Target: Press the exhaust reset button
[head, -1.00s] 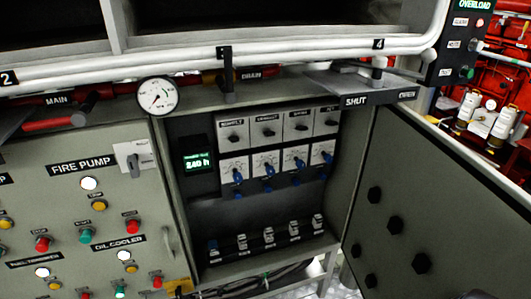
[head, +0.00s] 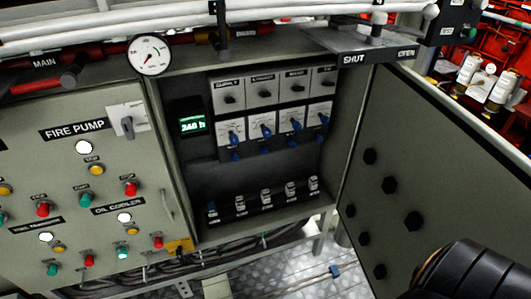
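No button that I can read as exhaust reset shows in the head view. A dark box (head: 452,22) at the top right edge, cut off by the frame, carries a green button (head: 469,32); its labels are not readable now. The fire pump panel (head: 60,165) at left has several red, green and yellow buttons and lit white lamps, with small labels too blurred to read. Part of my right arm shows at the bottom right, in front of the open cabinet door. Neither gripper is in view.
An open cabinet (head: 255,175) holds switches, blue-handled knobs and a display (head: 193,124) reading 240 h. Its grey door (head: 425,160) stands open to the right. A round gauge (head: 149,55) and pipes (head: 300,22) run above.

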